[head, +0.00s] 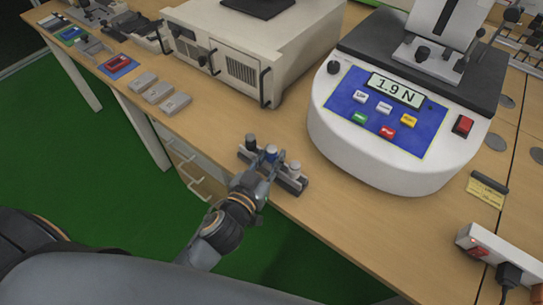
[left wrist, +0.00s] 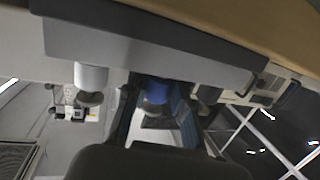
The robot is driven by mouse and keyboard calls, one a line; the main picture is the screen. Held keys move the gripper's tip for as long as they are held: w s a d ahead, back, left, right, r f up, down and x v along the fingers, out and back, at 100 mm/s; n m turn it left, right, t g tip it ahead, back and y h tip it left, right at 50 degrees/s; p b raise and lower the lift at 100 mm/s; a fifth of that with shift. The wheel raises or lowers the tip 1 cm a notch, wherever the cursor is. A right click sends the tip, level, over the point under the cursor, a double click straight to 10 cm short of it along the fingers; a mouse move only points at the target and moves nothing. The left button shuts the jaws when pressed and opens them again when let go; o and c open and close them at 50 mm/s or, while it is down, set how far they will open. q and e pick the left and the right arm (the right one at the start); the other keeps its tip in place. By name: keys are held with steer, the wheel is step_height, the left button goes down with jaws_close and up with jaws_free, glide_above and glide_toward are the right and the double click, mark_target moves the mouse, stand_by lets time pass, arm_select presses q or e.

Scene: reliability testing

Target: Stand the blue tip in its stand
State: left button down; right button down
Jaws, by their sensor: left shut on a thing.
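The stand is a dark grey bar (head: 301,185) near the table's front edge. A black tip (head: 251,142) stands at its left end and a whitish tip (head: 295,168) at its right end. The blue tip (head: 271,150) is upright between them, at the middle of the stand. My left gripper (head: 269,158) is shut on it. In the left wrist view, the blue tip (left wrist: 157,92) is between my fingers, right against the stand (left wrist: 140,48). The whitish tip (left wrist: 91,77) is beside it. The blue tip's lower end is hidden, so I cannot tell how deep it sits.
A force tester (head: 380,150) reading 1.9 N stands to the right, behind the stand. A beige instrument box (head: 245,70) stands behind. Grey blocks (head: 160,93) lie to the left. A power strip (head: 490,250) is at the front right.

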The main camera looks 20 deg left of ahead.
arm_select(q)
steer(key=shift+s+f, duration=0.1)
steer(key=shift+f, duration=0.35)
arm_select(e)
steer(key=shift+f, duration=0.1)
arm_select(q)
steer(key=shift+s+f, duration=0.1)
steer(key=shift+f, duration=0.1)
arm_select(e)
steer(key=shift+d, duration=0.1)
arm_select(q)
steer(key=c, duration=1.1)
jaws_free()
steer(key=shift+o, duration=0.2)
arm_select(e)
steer(key=shift+d+f, duration=0.1)
steer(key=shift+d, duration=0.05)
arm_select(q)
steer(key=shift+f, duration=0.1)
steer(key=shift+s, duration=0.35)
steer(key=s+a+r, duration=0.1)
steer(key=s+r, duration=0.2)
steer(key=s, duration=0.7)
steer(key=shift+s+a, duration=0.2)
steer(key=shift+s, duration=0.15)
